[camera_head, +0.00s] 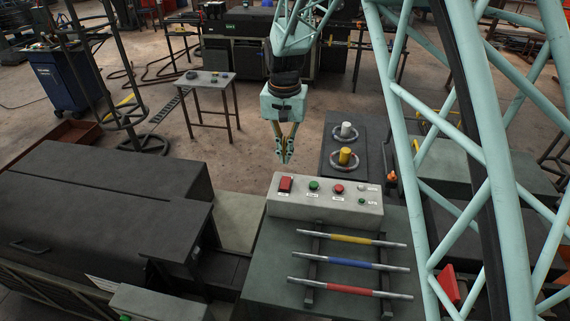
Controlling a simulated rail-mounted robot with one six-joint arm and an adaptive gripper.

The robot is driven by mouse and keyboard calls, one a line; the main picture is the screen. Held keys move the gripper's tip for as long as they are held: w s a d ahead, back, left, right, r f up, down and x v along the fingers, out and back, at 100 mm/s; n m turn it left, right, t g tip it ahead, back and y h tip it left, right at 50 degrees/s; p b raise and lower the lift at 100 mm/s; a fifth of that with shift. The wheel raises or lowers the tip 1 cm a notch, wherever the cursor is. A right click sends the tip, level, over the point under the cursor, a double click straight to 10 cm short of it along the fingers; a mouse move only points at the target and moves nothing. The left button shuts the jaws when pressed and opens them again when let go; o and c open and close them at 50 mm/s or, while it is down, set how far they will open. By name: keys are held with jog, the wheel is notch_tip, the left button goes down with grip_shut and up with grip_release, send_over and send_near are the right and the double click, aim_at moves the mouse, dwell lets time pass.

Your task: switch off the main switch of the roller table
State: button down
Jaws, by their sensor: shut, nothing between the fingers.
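A pale grey control box (325,205) stands on the machine top in the middle. Its face carries a red rectangular rocker-like switch (286,184) at the left, a green round button (313,186), a red round button (337,189) and small items at the right. Small labels sit below them, too small to read. Which one is the main switch I cannot read. My gripper (284,158) points down, shut and empty, behind and above the left end of the box, apart from the red switch in the picture.
Three bars with yellow, blue and red middles (350,265) lie on a rack in front of the box. A dark block with a yellow and a white knob (345,155) stands behind it. A small table (210,80) and dark machine covers (100,200) are at the left.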

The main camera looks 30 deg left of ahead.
jog(key=shift+r, duration=1.9)
jog(key=d+r+m+b, duration=0.15)
jog(key=d+r, duration=0.35)
jog(key=d, duration=0.5)
jog(key=d+r+m+b, duration=0.15)
jog(key=d+r, duration=0.35)
jog(key=d, duration=0.6)
jog(key=s+d+r+m+t+b, duration=0.1)
jog(key=s+d+r, duration=0.2)
jog(key=d, duration=0.6)
jog(key=s+d+r+m+b, duration=0.15)
jog(key=s+d, duration=0.25)
jog(key=d, duration=0.5)
jog(key=s+d+r+n+t, duration=0.1)
jog(key=s+d+r, duration=0.35)
jog(key=s, duration=0.25)
jog(key=s+d+r, duration=0.3)
jog(key=s+d, duration=0.3)
jog(key=s, duration=0.2)
jog(key=s+d+n+t+p, duration=0.1)
jog(key=s+d, duration=0.3)
jog(key=s, duration=1.3)
jog(key=shift+d+r+t+p, duration=0.15)
jog(key=shift+r+t+p, duration=0.2)
jog(key=shift+p, duration=0.45)
